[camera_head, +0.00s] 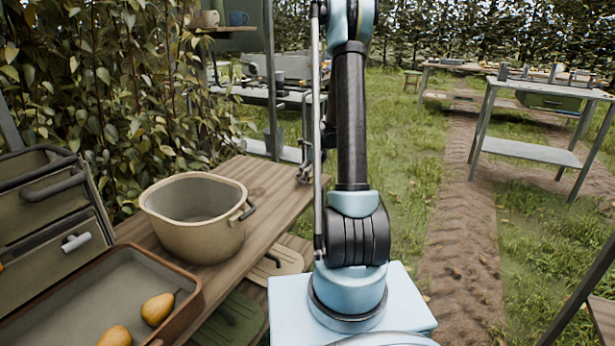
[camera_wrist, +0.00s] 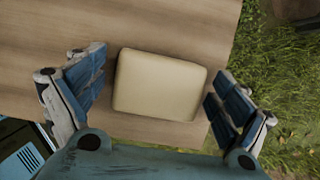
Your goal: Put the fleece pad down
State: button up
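The fleece pad (camera_wrist: 160,85), a cream block with rounded corners, lies on a wooden table top (camera_wrist: 60,20) in the wrist view. My gripper (camera_wrist: 161,72) is open, with one blue-padded finger to the left of the pad and one to the right. Narrow gaps show between the fingers and the pad, and nothing appears to be held. Neither the pad nor my gripper shows in the head view; my arm rises through its middle.
The table's right edge is close to the pad, with grass (camera_wrist: 285,60) beyond. In the head view, a beige pot (camera_head: 198,238) stands on a wooden bench (camera_head: 277,190). A brown-rimmed tray (camera_head: 192,303) holds two pears (camera_head: 157,309). A grey table (camera_head: 530,152) stands at right.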

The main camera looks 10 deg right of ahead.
jog(key=shift+r, duration=0.1)
jog(key=v, duration=1.1)
jog(key=s+a+r+n, duration=0.2)
jog(key=s+r+n, duration=0.45)
jog(key=s, duration=0.55)
jog(key=s+f+n+h, duration=0.1)
jog(key=s+f+n, duration=0.1)
jog(key=s+n, duration=0.7)
jog(key=s+a+f+n+h, duration=0.1)
jog(key=s+n, duration=0.9)
jog(key=s, duration=1)
notch_tip(320, 180, down, 3)
jog(key=shift+s+r+h, duration=0.2)
jog(key=shift+s+h, duration=0.2)
jog(key=shift+h, duration=0.4)
